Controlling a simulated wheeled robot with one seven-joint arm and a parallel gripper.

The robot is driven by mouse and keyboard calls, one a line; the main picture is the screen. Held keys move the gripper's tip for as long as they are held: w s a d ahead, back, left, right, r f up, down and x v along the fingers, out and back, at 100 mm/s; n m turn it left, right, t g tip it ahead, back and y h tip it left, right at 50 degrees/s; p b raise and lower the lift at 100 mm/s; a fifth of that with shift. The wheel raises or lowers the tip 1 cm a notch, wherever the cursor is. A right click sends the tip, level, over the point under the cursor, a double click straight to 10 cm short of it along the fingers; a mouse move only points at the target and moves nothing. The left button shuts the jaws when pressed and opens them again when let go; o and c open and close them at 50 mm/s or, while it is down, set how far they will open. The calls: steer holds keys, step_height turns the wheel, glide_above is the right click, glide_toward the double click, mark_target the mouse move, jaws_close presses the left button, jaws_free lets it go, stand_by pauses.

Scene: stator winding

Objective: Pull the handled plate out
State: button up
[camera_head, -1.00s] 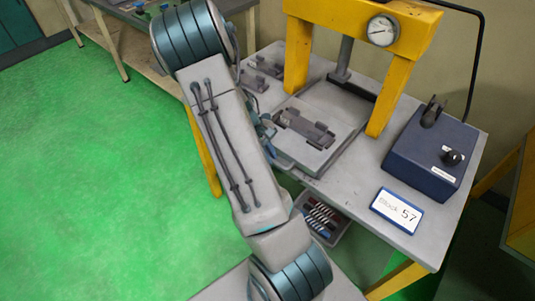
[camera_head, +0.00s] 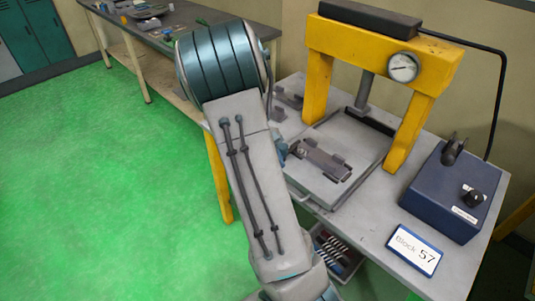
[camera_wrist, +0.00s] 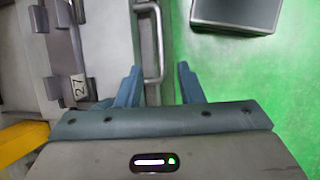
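The handled plate (camera_head: 345,192) is a flat grey plate on the bench, partly under the yellow press (camera_head: 316,85). A dark fixture block (camera_head: 320,160) lies on top of it. In the wrist view the plate (camera_wrist: 105,35) is at left, with a tag reading 27 on its fixture. Its metal bar handle (camera_wrist: 157,45) sticks out along the plate's edge. My gripper (camera_wrist: 157,68) is open, one finger on each side of the handle's line. I cannot tell whether either finger touches it. In the head view my arm mostly hides the gripper.
A blue control box (camera_head: 440,195) and a sign reading Block 57 (camera_head: 414,249) stand on the bench's right. A bin of tools (camera_head: 335,250) sits below; a dark box (camera_wrist: 237,12) shows in the wrist view. Green floor lies open at left.

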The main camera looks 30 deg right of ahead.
steer(key=v, duration=0.5)
steer(key=shift+r, duration=0.2)
stand_by(0.3)
steer(key=s+a+r+m+t+y, duration=0.1)
steer(key=s+a+r+t, duration=0.2)
steer(key=s+a+r, duration=0.2)
steer(key=s+a+r+m+t+y, duration=0.1)
steer(key=s+a+r+t, duration=0.3)
steer(key=s+a, duration=0.6)
steer(key=a+y, duration=0.1)
steer(key=a, duration=0.2)
steer(key=shift+s+r, duration=0.25)
steer(key=shift+r, duration=0.15)
